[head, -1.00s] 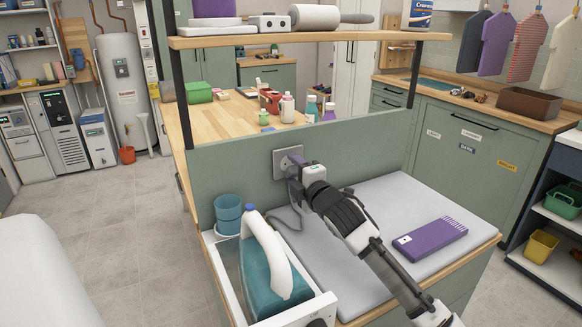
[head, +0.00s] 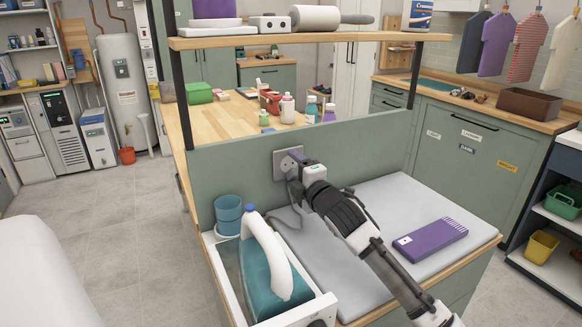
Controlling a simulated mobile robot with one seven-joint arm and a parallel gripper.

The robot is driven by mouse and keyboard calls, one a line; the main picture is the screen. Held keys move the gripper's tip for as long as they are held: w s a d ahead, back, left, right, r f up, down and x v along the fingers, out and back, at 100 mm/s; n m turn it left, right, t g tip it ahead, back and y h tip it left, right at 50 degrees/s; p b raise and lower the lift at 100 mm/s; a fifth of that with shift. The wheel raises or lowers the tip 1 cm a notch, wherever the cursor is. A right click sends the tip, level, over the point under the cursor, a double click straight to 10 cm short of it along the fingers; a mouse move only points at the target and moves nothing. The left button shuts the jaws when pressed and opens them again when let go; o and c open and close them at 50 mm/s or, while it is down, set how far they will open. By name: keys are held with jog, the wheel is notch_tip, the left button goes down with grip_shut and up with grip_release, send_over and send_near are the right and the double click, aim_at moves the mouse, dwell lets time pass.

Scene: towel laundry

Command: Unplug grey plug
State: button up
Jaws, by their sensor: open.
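A grey wall socket (head: 281,169) is mounted on the green back panel behind the ironing surface. The grey plug is mostly hidden behind my gripper, so I cannot tell how far it sits in the socket. A grey cord (head: 291,216) hangs below the socket and runs down toward the iron. My gripper (head: 293,170) is open, reaching in from the lower right with its fingers right at the socket face. Whether the fingers touch the plug is not clear.
A teal and white iron (head: 268,270) stands in a white tray at the front left. Blue cups (head: 228,213) stand behind it. A purple box (head: 430,239) lies on the grey ironing pad (head: 385,200). A wooden shelf (head: 290,40) spans above the panel.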

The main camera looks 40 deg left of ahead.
jog(key=b+v, duration=0.4)
jog(key=v, duration=1)
jog(key=shift+f, duration=0.1)
